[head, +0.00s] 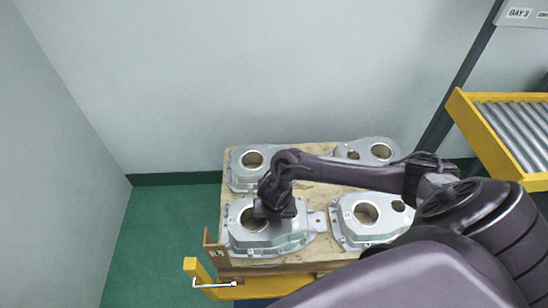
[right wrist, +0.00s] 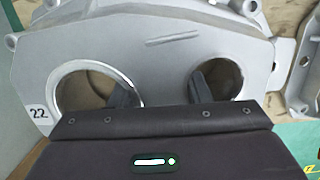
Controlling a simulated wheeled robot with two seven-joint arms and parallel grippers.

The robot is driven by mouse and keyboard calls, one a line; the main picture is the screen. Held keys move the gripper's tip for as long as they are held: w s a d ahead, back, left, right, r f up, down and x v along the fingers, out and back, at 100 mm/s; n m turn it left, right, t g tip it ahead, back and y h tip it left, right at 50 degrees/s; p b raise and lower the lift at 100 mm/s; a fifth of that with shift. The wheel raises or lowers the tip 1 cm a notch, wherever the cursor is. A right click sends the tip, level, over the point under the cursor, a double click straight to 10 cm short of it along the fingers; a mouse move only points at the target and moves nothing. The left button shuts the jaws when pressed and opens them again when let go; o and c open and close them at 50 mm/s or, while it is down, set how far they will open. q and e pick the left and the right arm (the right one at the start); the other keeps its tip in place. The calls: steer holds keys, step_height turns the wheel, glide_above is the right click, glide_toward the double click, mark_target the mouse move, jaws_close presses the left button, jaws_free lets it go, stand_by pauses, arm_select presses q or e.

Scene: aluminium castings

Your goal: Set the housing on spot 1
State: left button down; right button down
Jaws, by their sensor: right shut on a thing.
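A grey cast housing (head: 285,238) is at the front left of a wooden board, close to its front edge. My right gripper (head: 270,212) is over it. In the right wrist view the housing (right wrist: 165,50) carries a label reading 22 and has two round holes. One finger of my right gripper (right wrist: 162,90) is in each hole, and the gripper is shut on the metal between them. I cannot tell whether the housing rests on the board or is just clear of it. No mark that I can read as spot 1 shows. My left gripper is not in view.
Three similar housings are on the board (head: 222,200): back left (head: 240,178), back right (head: 378,149) and front right (head: 350,232). A brown bracket (head: 214,256) stands at the board's front left corner. A yellow-framed roller conveyor (head: 490,150) is at right.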

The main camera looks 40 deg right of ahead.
steer(key=shift+w+f, duration=0.15)
steer(key=shift+f, duration=0.2)
steer(key=shift+f, duration=0.15)
steer(key=c, duration=0.8)
jaws_free()
steer(key=shift+o, duration=0.2)
steer(key=r+p, duration=0.1)
steer(key=r, duration=0.2)
steer(key=s+r, duration=0.1)
steer(key=r, duration=0.3)
steer(key=r+p, duration=0.1)
steer(key=r, duration=0.3)
steer(key=shift+s+a+p, duration=0.25)
steer(key=shift+a+p, duration=0.1)
steer(key=shift+a, duration=0.05)
steer(key=shift+s+a+r+p, duration=0.15)
steer(key=shift+r+p, duration=0.2)
steer(key=shift+r, duration=0.2)
